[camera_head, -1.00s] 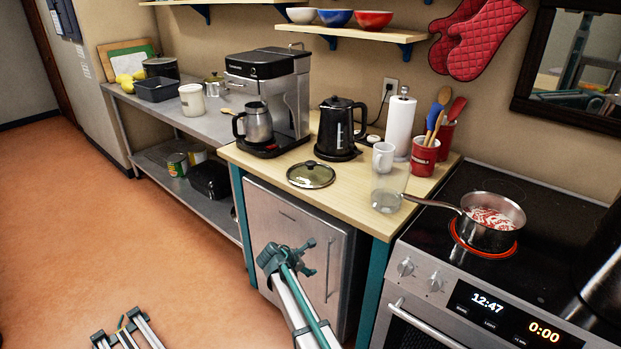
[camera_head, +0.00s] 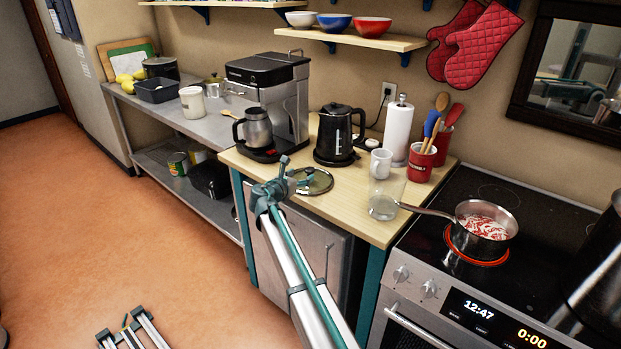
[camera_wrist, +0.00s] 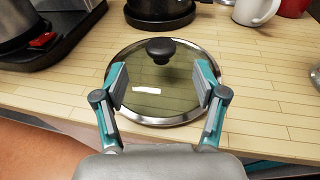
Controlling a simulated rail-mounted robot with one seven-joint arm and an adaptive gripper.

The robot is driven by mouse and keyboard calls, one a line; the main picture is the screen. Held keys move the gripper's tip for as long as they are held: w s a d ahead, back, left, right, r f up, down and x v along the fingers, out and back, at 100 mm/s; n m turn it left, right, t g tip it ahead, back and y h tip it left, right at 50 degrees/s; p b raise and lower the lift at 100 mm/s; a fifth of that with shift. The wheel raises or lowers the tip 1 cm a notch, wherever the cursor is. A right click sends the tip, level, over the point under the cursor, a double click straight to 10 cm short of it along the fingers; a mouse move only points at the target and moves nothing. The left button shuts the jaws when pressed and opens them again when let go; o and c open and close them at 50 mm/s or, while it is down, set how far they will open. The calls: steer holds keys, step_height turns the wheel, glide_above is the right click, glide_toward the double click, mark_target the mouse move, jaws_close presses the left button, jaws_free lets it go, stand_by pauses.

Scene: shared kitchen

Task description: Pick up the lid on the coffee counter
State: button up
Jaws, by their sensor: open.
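The glass lid (camera_head: 317,182) lies flat on the light wooden coffee counter (camera_head: 352,212), near its front edge. It has a metal rim and a dark knob, and my arm's end partly hides its left side in the head view. In the wrist view the lid (camera_wrist: 165,105) lies ahead of my gripper, with its black knob (camera_wrist: 160,48) toward the far side. My gripper (camera_wrist: 161,82) is open and empty. Its two teal-sided fingers overlap the lid's left and right sides in that view, with the knob beyond the fingertips. My gripper also shows in the head view (camera_head: 285,178).
A coffee maker (camera_head: 268,90) with a steel carafe (camera_head: 257,128) stands behind and left of the lid. A black kettle (camera_head: 338,135) stands behind it. A white mug (camera_head: 381,162) and a clear glass (camera_head: 384,200) stand to the right. A pan (camera_head: 487,226) sits on a glowing burner.

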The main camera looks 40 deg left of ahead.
mark_target(307, 172)
steer(key=p+x, duration=0.2)
steer(key=x, duration=0.4)
steer(key=shift+w+r, duration=0.1)
steer(key=shift+w, duration=0.05)
steer(key=shift+w+a, duration=0.1)
steer(key=shift+w, duration=0.3)
jaws_close()
